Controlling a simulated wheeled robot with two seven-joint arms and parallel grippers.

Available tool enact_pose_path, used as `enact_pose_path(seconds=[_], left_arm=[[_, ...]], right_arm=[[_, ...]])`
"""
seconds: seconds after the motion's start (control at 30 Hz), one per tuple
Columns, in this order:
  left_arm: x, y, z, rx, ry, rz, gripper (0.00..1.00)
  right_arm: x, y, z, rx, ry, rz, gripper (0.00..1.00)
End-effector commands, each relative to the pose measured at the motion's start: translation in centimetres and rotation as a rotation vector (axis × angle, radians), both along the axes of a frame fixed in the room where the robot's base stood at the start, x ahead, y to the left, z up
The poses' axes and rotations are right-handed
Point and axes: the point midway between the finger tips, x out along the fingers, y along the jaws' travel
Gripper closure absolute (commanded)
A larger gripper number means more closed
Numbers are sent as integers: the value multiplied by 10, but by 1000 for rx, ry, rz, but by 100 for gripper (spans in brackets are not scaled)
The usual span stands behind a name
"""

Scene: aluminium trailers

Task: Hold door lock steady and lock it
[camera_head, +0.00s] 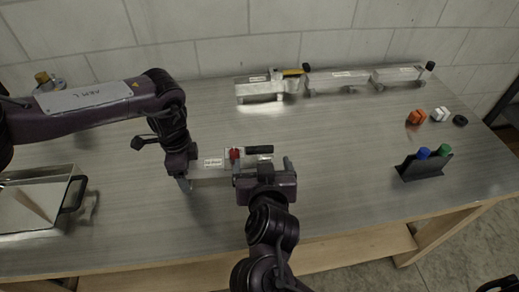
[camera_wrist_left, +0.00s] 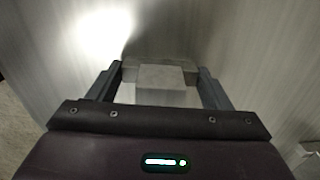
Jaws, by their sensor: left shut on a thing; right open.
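The door lock (camera_head: 210,172) is a pale metal block with a small label, a red part (camera_head: 235,155) and a black handle (camera_head: 259,149) pointing right. It lies on the table in front of me. My left gripper (camera_head: 186,176) is shut on the left end of the door lock. In the left wrist view the grey block end (camera_wrist_left: 165,85) sits between the two fingers. My right gripper (camera_head: 262,165) is open just in front of the black handle, with its fingers apart on either side. I cannot tell whether it touches the lock; its wrist hides part of the table.
A metal box with a black handle (camera_head: 75,194) stands at the left. Several metal fixtures (camera_head: 337,78) line the back, one with a yellow part. A black stand (camera_head: 424,168) with blue and green knobs is at the right, near small orange, white and black pieces.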

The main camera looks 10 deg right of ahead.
Motion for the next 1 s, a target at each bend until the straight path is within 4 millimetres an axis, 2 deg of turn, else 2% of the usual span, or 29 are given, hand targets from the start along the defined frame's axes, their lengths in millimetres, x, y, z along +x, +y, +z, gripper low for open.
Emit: enact_pose_path(seconds=[0.03, 0.2, 0.57, 0.67, 1.0], left_arm=[[0, 0, 0, 0, -1, 2, 25], [0, 0, 0, 0, -1, 1, 3], [1, 0, 6, -1, -2, 1, 2], [1, 0, 19, -1, -3, 0, 2], [1, 0, 89, -2, -4, 1, 2]], right_arm=[[0, 0, 0, 0, 0, 0, 13], [0, 0, 0, -1, 0, 0, 13], [0, 0, 0, -1, 0, 0, 13], [0, 0, 0, -1, 0, 0, 13], [0, 0, 0, -1, 0, 0, 13]])
